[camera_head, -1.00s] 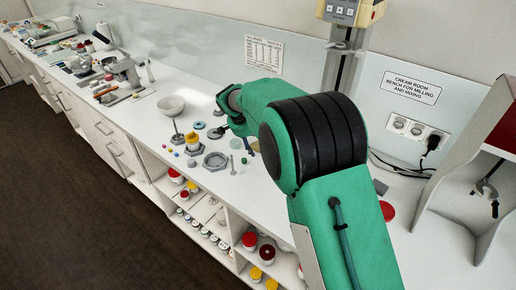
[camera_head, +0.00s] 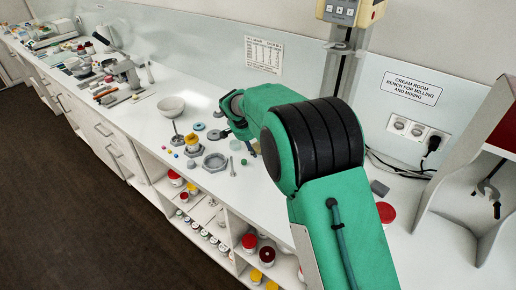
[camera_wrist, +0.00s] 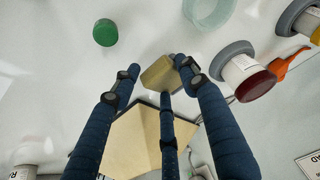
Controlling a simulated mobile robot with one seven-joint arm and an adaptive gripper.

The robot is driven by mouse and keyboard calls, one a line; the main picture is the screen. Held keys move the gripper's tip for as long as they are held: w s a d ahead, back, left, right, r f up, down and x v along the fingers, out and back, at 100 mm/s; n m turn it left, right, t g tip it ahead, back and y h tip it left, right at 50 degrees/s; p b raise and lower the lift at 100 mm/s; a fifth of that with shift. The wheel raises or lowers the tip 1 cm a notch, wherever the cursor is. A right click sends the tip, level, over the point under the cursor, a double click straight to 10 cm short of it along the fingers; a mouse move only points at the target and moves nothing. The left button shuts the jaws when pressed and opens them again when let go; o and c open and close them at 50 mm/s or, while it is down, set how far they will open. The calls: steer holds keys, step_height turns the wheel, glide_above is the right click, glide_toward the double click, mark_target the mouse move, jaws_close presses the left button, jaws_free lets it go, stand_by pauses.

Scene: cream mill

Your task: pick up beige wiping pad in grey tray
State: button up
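My gripper (camera_wrist: 158,80) has three dark blue fingers spread in the wrist view. A small beige block (camera_wrist: 157,72), which looks like the wiping pad, lies between the fingertips. The right finger overlaps its edge; a small gap shows on the left, and I cannot tell whether any finger touches it. A larger beige surface with a dark edge (camera_wrist: 135,140) lies beneath the fingers and is partly hidden. I cannot tell whether it is part of the grey tray. In the head view my arm mostly hides this area; the gripper (camera_head: 243,138) is small at the bench.
A green lid (camera_wrist: 105,32), a pale glass dish (camera_wrist: 210,10) and a dark-red-capped jar (camera_wrist: 245,78) are close by in the wrist view. A white bowl (camera_head: 171,106) and several small parts stand left of the gripper. The wall is behind.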

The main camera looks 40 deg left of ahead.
mark_target(254, 148)
steer(key=shift+s+f, duration=0.2)
steer(key=shift+f, duration=0.1)
steer(key=shift+c, duration=0.8)
steer(key=shift+r, duration=0.15)
step_height(254, 148, up, 4)
steer(key=shift+f+p, duration=0.1)
steer(key=shift+p, duration=0.6)
steer(key=s+d, duration=0.3)
steer(key=d, duration=0.1)
steer(key=s+d+p, duration=0.1)
steer(key=s+d, duration=0.3)
steer(key=s+d+r, duration=0.1)
steer(key=s+d, duration=0.2)
steer(key=d, duration=0.1)
steer(key=shift+s+r+p, duration=0.1)
steer(key=shift+s+p, duration=0.05)
steer(key=shift+p, duration=0.25)
steer(key=shift+c, duration=0.3)
